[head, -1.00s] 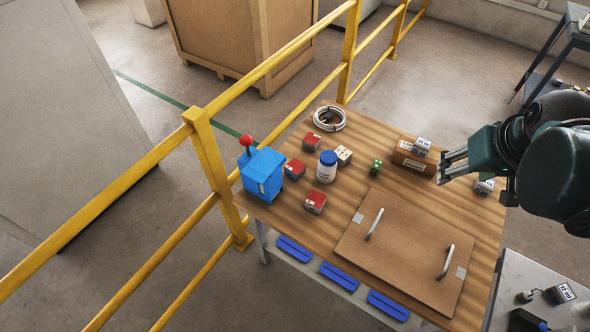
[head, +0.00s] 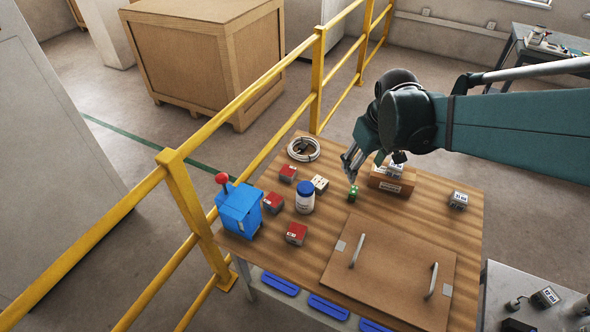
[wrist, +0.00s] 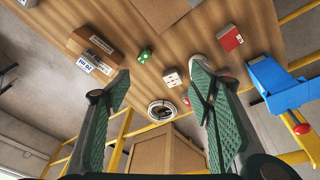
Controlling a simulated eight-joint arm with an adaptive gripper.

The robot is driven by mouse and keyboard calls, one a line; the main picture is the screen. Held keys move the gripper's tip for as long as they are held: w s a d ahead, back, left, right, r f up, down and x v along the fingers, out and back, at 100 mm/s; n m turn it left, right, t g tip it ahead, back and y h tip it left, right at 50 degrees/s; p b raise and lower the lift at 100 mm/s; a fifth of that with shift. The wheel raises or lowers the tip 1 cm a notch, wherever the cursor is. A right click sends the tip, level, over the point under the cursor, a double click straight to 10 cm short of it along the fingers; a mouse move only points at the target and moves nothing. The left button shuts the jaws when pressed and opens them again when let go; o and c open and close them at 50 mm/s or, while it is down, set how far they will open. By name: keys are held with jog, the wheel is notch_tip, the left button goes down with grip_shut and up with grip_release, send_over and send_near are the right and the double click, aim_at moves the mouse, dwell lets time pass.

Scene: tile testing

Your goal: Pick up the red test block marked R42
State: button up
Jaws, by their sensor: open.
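Three red blocks with white labels lie on the wooden table (head: 470,235) in the head view: the far red block (head: 288,173), the middle red block (head: 273,202) beside the blue box, and the near red block (head: 296,233). Their markings are too small to read, so I cannot tell which is R42. My gripper (head: 350,166) is above the table's back part, right of the red blocks. In the wrist view my gripper (wrist: 160,88) is open with nothing between its fingers. That view shows a red block (wrist: 230,38) at upper right and another, smaller red block (wrist: 186,98) near the right finger.
A blue-lidded bottle (head: 305,197) and a pale block (head: 320,184) stand among the red blocks. A blue box (head: 239,210) with a red knob is at left. A green cube (head: 353,192), brown box (head: 392,185), cable coil (head: 303,149) and handled board (head: 390,275) are around. Yellow railing (head: 190,200) borders the table.

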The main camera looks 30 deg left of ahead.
jog(key=a+f+n+g, duration=0.1)
jog(key=a+f+n, duration=0.1)
jog(key=a+f, duration=0.45)
jog(key=a+f+n, duration=0.1)
jog(key=a+f, duration=0.2)
jog(key=a, duration=0.6)
jog(key=n+g+h, duration=0.1)
jog(key=n, duration=0.3)
send_over(273, 199)
jog(key=f, duration=1.1)
jog(key=shift+d+f, duration=0.3)
jog(key=shift+f, duration=0.05)
jog(key=shift+a+f, duration=0.1)
jog(key=shift+f, duration=0.05)
jog(key=shift+f, duration=1.25)
jog(key=shift+a+f+b, duration=0.1)
jog(key=shift+f+b, duration=0.6)
jog(key=shift+f, duration=1.95)
jog(key=c, duration=1.3)
